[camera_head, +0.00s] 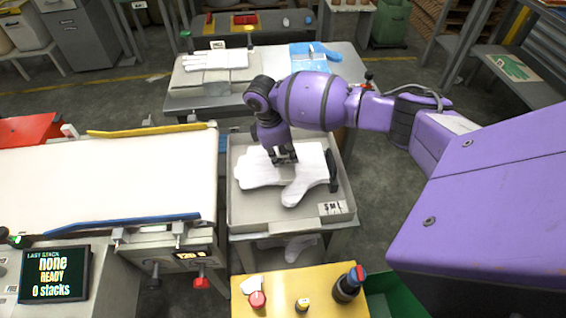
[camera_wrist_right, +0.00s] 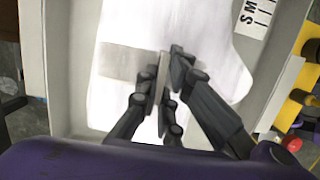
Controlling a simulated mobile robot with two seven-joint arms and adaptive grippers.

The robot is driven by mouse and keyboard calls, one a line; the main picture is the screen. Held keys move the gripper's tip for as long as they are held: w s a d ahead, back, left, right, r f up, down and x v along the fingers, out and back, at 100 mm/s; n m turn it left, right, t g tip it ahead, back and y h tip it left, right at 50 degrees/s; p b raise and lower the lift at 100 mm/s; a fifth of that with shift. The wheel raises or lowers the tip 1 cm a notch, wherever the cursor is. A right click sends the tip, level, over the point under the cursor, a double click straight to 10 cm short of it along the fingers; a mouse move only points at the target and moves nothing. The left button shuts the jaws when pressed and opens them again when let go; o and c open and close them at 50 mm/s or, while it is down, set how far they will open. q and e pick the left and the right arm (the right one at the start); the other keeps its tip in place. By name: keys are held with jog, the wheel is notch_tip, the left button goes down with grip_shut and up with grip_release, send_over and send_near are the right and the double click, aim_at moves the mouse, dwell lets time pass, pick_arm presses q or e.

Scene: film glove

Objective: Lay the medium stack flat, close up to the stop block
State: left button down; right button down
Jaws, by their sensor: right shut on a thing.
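A white glove-shaped stack (camera_head: 300,188) lies in a shallow grey tray (camera_head: 240,214) marked S M L. It also shows in the wrist view (camera_wrist_right: 215,62), with a pale grey band (camera_wrist_right: 122,62) across it. My right gripper (camera_head: 284,160) points down over the stack. In the wrist view its fingers (camera_wrist_right: 166,75) are shut on a thin upright grey piece at the stack's band. The stack seems to rest on the tray floor. I cannot read its size. A dark upright piece (camera_head: 333,172) stands at the tray's right side; I cannot tell whether it is the stop block. My left gripper is out of view.
Left of the tray is a wide white belt (camera_head: 110,178) with a yellow rail (camera_head: 147,130) and a blue rail (camera_head: 125,224). Behind, a table holds white gloves (camera_head: 216,60) and blue gloves (camera_head: 315,55). A yellow button panel (camera_head: 280,290) stands in front.

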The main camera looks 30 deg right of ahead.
aim_at(284, 163)
jog(key=shift+w+d+f, duration=0.15)
jog(key=shift+w+f, duration=0.15)
jog(key=shift+f, duration=0.25)
jog(key=x, duration=0.2)
jog(key=shift+w+a+f, duration=0.15)
jog(key=shift+a+f, duration=0.05)
jog(key=shift+f, duration=0.2)
jog(key=c, duration=2.4)
grip_release()
jog(key=shift+f+b, duration=0.15)
jog(key=shift+b, duration=0.15)
jog(key=o, duration=0.5)
jog(key=p+v, duration=0.1)
jog(key=v, duration=1.1)
jog(key=shift+r, duration=0.3)
